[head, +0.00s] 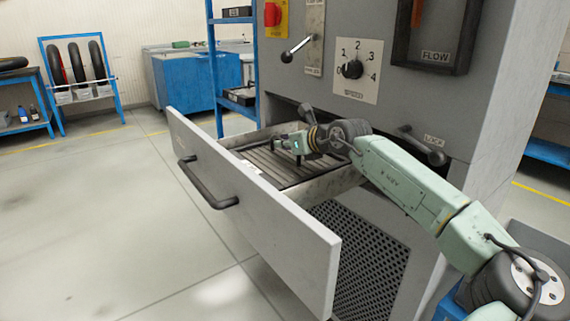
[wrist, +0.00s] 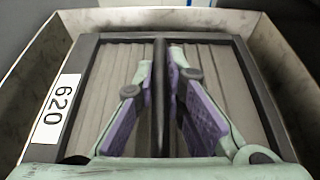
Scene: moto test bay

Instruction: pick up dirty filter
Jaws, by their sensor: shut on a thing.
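The dirty filter is a pleated grey-brown panel in a dark frame, lying in the open drawer (head: 262,212) in the head view. The filter (wrist: 215,60) fills most of the drawer in the wrist view, with a white label reading 620 (wrist: 56,108) at its left side. A dark upright bar (wrist: 160,95) runs along its middle. My gripper (wrist: 161,75) is over the filter, its two purple-padded fingers closed on this bar from both sides. In the head view my gripper (head: 299,146) reaches into the drawer from the right. The fingertips are small there.
The drawer sticks out of a grey cabinet (head: 478,75), with a handle (head: 210,190) on its front. The cabinet carries a numbered dial (head: 353,68), a lever (head: 296,47) and a latch handle (head: 422,147) above my arm. Drawer walls (wrist: 275,60) surround the filter closely. Floor at left is clear.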

